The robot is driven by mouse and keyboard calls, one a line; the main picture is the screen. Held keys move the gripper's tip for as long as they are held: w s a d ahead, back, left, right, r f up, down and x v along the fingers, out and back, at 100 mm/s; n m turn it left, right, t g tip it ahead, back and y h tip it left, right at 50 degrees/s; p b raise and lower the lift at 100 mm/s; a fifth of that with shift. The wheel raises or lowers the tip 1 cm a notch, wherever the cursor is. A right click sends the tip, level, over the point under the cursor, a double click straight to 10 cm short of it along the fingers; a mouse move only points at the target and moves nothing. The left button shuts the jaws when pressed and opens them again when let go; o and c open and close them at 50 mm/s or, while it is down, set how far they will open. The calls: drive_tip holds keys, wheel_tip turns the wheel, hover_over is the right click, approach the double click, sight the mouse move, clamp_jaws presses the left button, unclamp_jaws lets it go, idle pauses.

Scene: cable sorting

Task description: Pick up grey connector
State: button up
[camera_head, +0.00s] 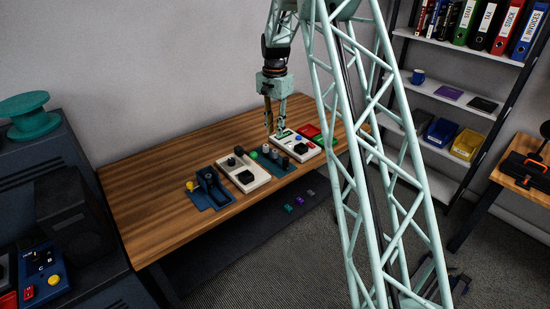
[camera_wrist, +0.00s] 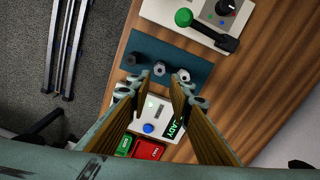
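My gripper (camera_head: 275,131) is open and empty, pointing down over the white panel with a green display (camera_head: 283,134). In the wrist view the two brown-faced fingers of my gripper (camera_wrist: 165,84) stand apart, with the white panel (camera_wrist: 153,108) showing between them. Two grey hex-shaped pieces, one (camera_wrist: 158,68) and another (camera_wrist: 183,75), sit on the dark teal panel (camera_wrist: 145,48) beside the fingertips. I cannot tell whether either is the grey connector. Several small coloured pieces (camera_head: 299,200) lie below the tabletop's front edge, too small to identify.
A white panel with a black lever (camera_head: 244,170) and a blue panel (camera_head: 209,188) stand left along the wooden table (camera_head: 150,205). The table's back left is clear. A shelf (camera_head: 450,97) stands at right.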

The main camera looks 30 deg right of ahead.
sight(275, 151)
drive_tip(key=shift+f, duration=0.15)
drive_tip(key=shift+f+b, duration=0.4)
drive_tip(key=shift+f, duration=3.75)
drive_tip(key=shift+d+f+b, duration=0.1)
drive_tip(key=shift+f+b, duration=0.25)
drive_tip(key=shift+f, duration=2.3)
drive_tip(key=c, duration=0.5)
drive_tip(key=shift+r, duration=0.1)
drive_tip(key=shift+r+p, duration=0.55)
drive_tip(key=shift+r, duration=4.4)
